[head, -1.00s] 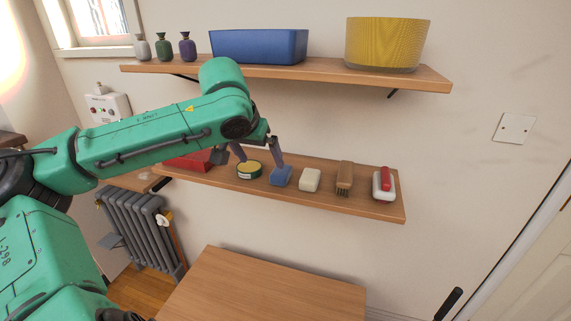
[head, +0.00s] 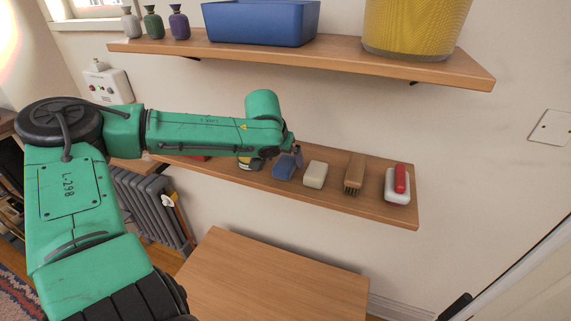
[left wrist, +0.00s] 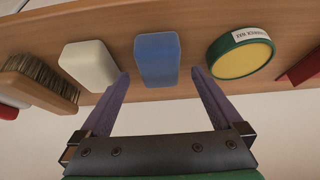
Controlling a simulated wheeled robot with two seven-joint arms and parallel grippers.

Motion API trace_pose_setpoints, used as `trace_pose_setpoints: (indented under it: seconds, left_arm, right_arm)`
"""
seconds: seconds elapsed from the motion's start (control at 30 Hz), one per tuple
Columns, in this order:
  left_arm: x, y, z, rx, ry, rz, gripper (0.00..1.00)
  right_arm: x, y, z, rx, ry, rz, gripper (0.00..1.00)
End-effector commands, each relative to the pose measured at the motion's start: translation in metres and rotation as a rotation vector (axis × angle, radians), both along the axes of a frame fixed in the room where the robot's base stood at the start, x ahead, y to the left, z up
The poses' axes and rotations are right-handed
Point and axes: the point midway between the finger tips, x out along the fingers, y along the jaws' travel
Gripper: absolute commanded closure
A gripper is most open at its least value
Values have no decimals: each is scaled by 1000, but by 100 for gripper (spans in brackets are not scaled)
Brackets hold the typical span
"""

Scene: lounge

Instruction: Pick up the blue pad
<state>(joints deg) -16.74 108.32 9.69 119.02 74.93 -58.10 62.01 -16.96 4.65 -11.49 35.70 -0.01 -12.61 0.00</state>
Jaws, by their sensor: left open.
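The blue pad (head: 284,167) lies on the lower wooden shelf (head: 330,190), between a round tin and a white block. In the left wrist view the blue pad (left wrist: 157,60) is ahead, between the lines of my two fingers. My left gripper (left wrist: 160,78) is open and empty, its fingers spread wider than the pad. In the head view my left gripper (head: 288,158) is at the pad, and my arm and wrist partly cover the pad and the tin. My right gripper is not in view.
The white block (left wrist: 89,65) and yellow-topped green tin (left wrist: 240,56) stand close on either side of the pad. A brush (head: 355,173) and a white-and-red item (head: 398,184) are further right. The upper shelf (head: 330,48) overhangs with a blue bin and yellow basket.

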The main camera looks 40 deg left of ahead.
Motion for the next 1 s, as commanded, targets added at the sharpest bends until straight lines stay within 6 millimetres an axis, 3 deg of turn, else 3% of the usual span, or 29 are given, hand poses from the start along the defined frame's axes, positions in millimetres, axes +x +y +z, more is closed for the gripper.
trace_pose_setpoints:
  seconds: [0.2,0.43,0.67,1.0]
  left_arm:
    - [13,5,-24,2,3,-2,0]
    - [14,5,-25,0,-1,-2,0]
    - [14,5,-25,0,-1,-1,88]
    - [13,4,-24,-1,-2,-1,90]
  right_arm:
    - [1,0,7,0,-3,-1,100]
    - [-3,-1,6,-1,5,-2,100]
    - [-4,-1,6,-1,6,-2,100]
    - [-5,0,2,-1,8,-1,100]
